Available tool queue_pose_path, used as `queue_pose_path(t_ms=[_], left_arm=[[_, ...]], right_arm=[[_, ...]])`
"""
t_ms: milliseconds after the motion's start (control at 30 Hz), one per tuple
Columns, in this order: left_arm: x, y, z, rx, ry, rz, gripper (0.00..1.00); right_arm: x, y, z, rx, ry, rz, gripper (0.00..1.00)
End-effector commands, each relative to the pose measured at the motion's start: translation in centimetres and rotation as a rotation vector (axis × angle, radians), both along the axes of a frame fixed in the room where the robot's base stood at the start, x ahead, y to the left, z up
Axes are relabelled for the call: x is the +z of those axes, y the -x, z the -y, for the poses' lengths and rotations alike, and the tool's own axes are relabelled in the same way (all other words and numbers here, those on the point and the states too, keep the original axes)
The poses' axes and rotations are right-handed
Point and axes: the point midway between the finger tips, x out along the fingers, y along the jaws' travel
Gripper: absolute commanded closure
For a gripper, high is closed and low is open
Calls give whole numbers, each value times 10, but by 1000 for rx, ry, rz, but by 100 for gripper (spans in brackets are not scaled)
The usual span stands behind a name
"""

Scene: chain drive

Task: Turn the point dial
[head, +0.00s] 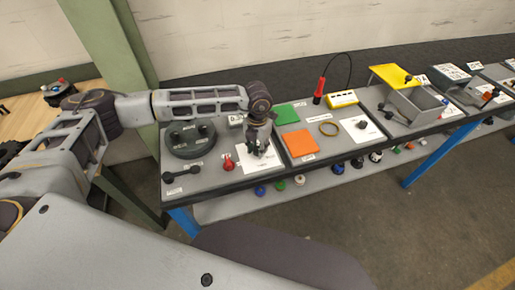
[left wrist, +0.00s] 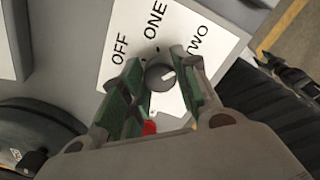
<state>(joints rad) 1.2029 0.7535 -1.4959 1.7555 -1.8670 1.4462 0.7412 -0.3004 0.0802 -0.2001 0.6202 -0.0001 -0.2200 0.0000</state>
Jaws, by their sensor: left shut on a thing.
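The point dial (left wrist: 160,77) is a small dark grey knob with a white pointer line, on a white card (left wrist: 128,22) marked OFF, ONE and TWO. The pointer line points to the right in the left wrist view, on the TWO side. My left gripper (head: 258,150) is lowered over the card (head: 248,165), and hides the dial in the head view. In the left wrist view its green-padded fingers (left wrist: 163,82) sit on either side of the dial, shut on it. A dark shape (left wrist: 285,68) at the right of that view looks like my right gripper; its jaws are unclear.
A red knob (head: 229,164) stands just left of the card. A dark round ring fixture (head: 191,141) and a black handle (head: 181,173) lie further left. Green (head: 287,115) and orange (head: 300,143) squares are to the right. The table's front edge is close.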

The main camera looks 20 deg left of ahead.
Motion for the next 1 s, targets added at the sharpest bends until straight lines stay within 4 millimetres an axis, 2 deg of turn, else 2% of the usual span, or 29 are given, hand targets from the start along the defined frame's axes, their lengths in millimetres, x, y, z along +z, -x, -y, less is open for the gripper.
queue_pose_path(t_ms=[333,1000], left_arm=[[-3,-1,0,-194,0,3,93],[-3,-1,0,-667,1,5,93]], right_arm=[[-26,-1,9,3,9,2,60],[-73,-33,63,7,67,40,60]])
